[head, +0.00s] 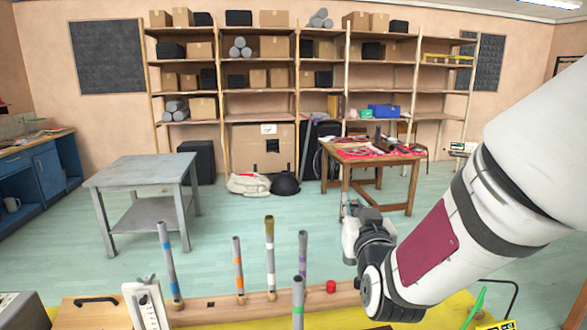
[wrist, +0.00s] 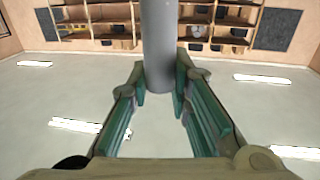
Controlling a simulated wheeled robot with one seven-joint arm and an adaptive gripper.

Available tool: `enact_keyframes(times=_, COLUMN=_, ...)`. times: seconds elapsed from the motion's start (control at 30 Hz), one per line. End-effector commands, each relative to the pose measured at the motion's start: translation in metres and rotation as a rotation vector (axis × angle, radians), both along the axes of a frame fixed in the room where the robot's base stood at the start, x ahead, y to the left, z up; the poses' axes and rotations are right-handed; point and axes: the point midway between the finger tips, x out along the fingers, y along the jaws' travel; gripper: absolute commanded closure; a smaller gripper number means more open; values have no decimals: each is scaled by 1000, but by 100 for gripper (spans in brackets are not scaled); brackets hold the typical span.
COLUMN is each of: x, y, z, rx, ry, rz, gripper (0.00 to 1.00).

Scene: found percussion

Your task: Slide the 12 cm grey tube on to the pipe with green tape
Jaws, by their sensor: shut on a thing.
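A grey pipe with a green band (head: 298,309) stands upright at the front middle in the head view. The tube's top runs out of that view. In the head view my gripper (head: 350,228) is beyond and to the right of the green-banded pipe, and the held tube cannot be made out clearly there. The tube is apart from the pipe.
Other upright pipes stand left of it: one at far left (head: 167,258), one with orange bands (head: 238,262), one with a tan top (head: 269,230). A red object (head: 331,286) sits on the wooden rail. A grey table (head: 140,172) and a wooden table (head: 375,152) stand farther back.

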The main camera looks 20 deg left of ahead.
Motion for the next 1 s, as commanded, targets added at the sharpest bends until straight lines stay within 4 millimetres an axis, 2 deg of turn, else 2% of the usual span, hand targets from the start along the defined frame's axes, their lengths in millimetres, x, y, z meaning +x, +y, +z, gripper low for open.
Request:
enact_keyframes(times=0.03, x=-22, y=17, z=21, rx=3, ry=-3, rz=31, gripper=100)
enact_keyframes(times=0.1, x=-43, y=35, z=38, rx=3, ry=-3, rz=65, gripper=100)
enact_keyframes(times=0.2, x=-70, y=57, z=57, rx=3, ry=-2, rz=108, gripper=100)
enact_keyframes(times=0.33, x=-93, y=75, z=73, rx=4, ry=0, rz=145, gripper=100)
enact_keyframes(times=0.5, x=-105, y=85, z=79, rx=1, ry=2, rz=165, gripper=100)
enact_keyframes(times=0.9, x=-106, y=84, z=80, rx=8, ry=4, rz=166, gripper=100)
enact_keyframes(times=1.0, x=-105, y=84, z=75, rx=10, ry=4, rz=167, gripper=100)
